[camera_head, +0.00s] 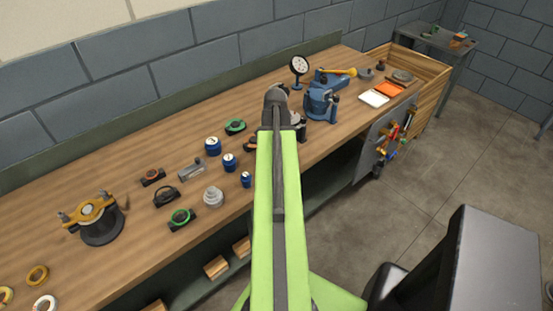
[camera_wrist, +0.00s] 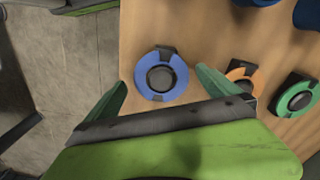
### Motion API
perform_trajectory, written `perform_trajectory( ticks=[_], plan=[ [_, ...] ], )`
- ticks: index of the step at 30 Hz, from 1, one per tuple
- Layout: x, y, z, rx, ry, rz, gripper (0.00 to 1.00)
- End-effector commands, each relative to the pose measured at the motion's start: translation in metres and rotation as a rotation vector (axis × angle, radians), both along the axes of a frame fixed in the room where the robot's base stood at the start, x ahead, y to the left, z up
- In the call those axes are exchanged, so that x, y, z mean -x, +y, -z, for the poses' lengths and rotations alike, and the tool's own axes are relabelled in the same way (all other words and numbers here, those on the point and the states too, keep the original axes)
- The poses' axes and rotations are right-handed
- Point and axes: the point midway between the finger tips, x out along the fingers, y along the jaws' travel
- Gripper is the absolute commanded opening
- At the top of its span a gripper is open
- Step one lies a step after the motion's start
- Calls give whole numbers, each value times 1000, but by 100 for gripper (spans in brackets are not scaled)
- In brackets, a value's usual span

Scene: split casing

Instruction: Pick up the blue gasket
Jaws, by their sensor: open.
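The blue gasket (camera_wrist: 145,84) is a flat blue ring in the wrist view. It lies around a round black boss on a dark base, close to the edge of the wooden bench. My gripper (camera_wrist: 161,80) is open, with one green finger to the left of the ring and one to its right. The fingers hold nothing, and I cannot tell how high they are above the ring. I cannot make out the gasket in the head view, where my arm covers part of the bench.
An orange ring part (camera_wrist: 240,73) and a green ring part (camera_wrist: 301,84) stand right of the gasket. In the head view, blue weights (camera_head: 213,147), a grey stepped part (camera_head: 213,197) and a blue vise (camera_head: 321,103) stand on the bench (camera_head: 130,160). Open floor lies left of the bench edge in the wrist view.

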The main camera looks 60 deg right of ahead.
Motion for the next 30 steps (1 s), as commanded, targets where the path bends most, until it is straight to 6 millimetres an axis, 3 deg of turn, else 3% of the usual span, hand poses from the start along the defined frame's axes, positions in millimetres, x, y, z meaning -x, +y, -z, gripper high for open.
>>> perform_trajectory(
  ticks=[8,30],
  plan=[
    [0,0,0,0,0,0,99],
    [0,0,1,0,0,1,2]
  ],
)
